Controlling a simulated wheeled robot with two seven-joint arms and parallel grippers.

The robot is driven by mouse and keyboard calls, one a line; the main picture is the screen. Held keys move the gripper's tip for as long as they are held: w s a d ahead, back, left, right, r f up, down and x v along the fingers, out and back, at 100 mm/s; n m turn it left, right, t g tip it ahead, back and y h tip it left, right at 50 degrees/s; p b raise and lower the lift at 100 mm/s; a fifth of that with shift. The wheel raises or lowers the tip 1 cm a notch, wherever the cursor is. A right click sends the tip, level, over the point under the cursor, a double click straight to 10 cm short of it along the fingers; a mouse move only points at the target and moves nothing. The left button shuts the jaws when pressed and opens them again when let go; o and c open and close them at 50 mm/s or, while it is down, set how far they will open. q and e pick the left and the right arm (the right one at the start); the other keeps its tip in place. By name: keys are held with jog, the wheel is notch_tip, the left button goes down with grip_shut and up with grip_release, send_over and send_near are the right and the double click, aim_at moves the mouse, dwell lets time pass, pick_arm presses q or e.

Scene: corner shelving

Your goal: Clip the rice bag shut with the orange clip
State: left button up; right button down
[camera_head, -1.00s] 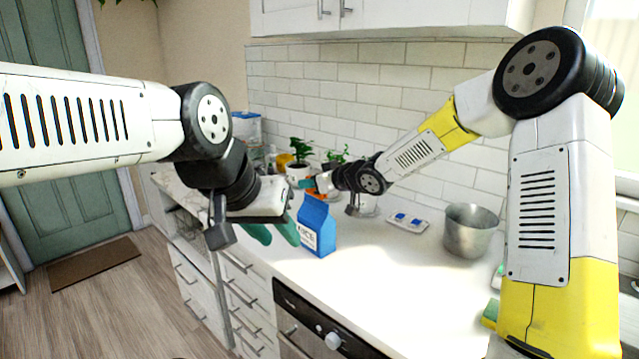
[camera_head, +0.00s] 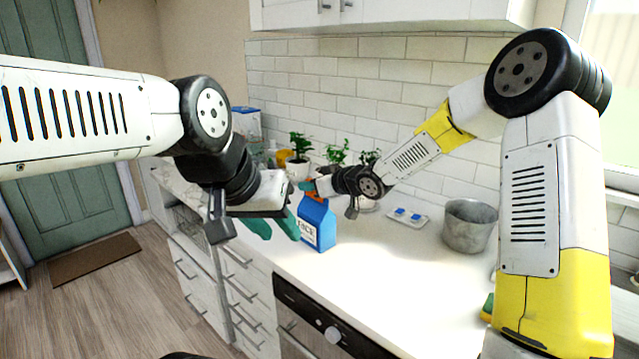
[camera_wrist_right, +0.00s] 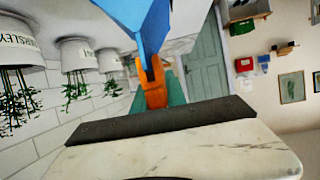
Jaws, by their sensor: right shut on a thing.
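The blue rice bag (camera_head: 317,228) stands upright on the counter, its white label facing front. My right gripper (camera_head: 308,185) is at the bag's top, shut on the orange clip (camera_head: 313,195). In the right wrist view the orange clip (camera_wrist_right: 153,84) meets the narrow top edge of the blue bag (camera_wrist_right: 138,16); how far its jaws go over the edge is unclear. A teal finger (camera_wrist_right: 174,90) shows behind the clip. My left gripper (camera_head: 274,226) is open beside the bag's left side, its teal fingers apart; the nearer one is close to the bag, contact unclear.
Potted herbs (camera_head: 300,160) stand along the tiled wall behind the bag. A small white tray with blue items (camera_head: 407,218) and a metal pot (camera_head: 470,226) stand to the right. The counter's front edge runs just before the bag; its middle is clear.

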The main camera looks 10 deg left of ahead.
aim_at(328, 200)
jog(key=shift+f, duration=0.45)
jog(key=c, duration=1.3)
grip_release()
jog(key=v, duration=0.8)
